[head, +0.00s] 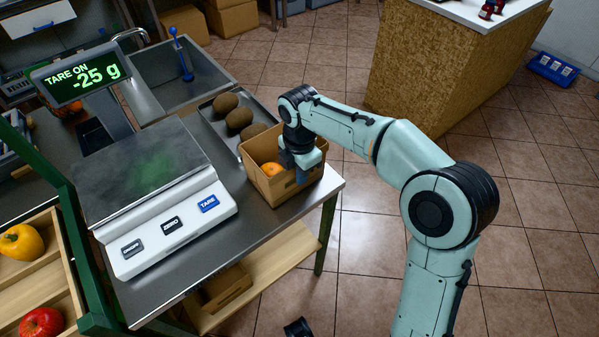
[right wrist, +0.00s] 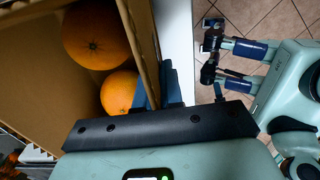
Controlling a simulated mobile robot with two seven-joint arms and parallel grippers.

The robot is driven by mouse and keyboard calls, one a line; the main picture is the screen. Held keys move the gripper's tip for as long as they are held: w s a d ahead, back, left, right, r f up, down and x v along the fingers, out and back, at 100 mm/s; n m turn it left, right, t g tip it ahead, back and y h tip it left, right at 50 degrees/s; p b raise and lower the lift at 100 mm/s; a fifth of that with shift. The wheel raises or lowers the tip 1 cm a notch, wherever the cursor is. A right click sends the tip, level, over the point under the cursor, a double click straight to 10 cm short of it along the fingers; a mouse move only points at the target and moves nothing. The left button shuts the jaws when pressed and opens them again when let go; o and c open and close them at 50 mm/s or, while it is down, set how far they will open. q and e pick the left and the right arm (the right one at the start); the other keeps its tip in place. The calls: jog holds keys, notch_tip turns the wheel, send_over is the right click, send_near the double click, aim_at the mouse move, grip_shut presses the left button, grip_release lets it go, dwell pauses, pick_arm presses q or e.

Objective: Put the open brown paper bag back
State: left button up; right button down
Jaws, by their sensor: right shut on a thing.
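The open brown paper bag (head: 270,187) is at the right front corner of the steel counter, right of the scale. I cannot tell whether its base touches the counter. It holds oranges; one (head: 271,169) shows in the head view and two (right wrist: 97,36) in the right wrist view. My right gripper (head: 302,172) is shut on the bag's right wall near the rim. Its blue fingers (right wrist: 168,86) pinch the wall in the right wrist view. The weighing scale (head: 150,176) has an empty plate, and its display (head: 82,80) reads -25 g.
A metal tray (head: 208,113) with several round brown items lies behind the bag. A sink (head: 180,75) is further back. Tiled floor lies right of the counter.

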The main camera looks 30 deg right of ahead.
jog(key=shift+f, duration=0.15)
jog(key=c, duration=1.3)
grip_release()
notch_tip(320, 180, up, 12)
jog(key=p, duration=0.3)
jog(key=shift+r, duration=0.2)
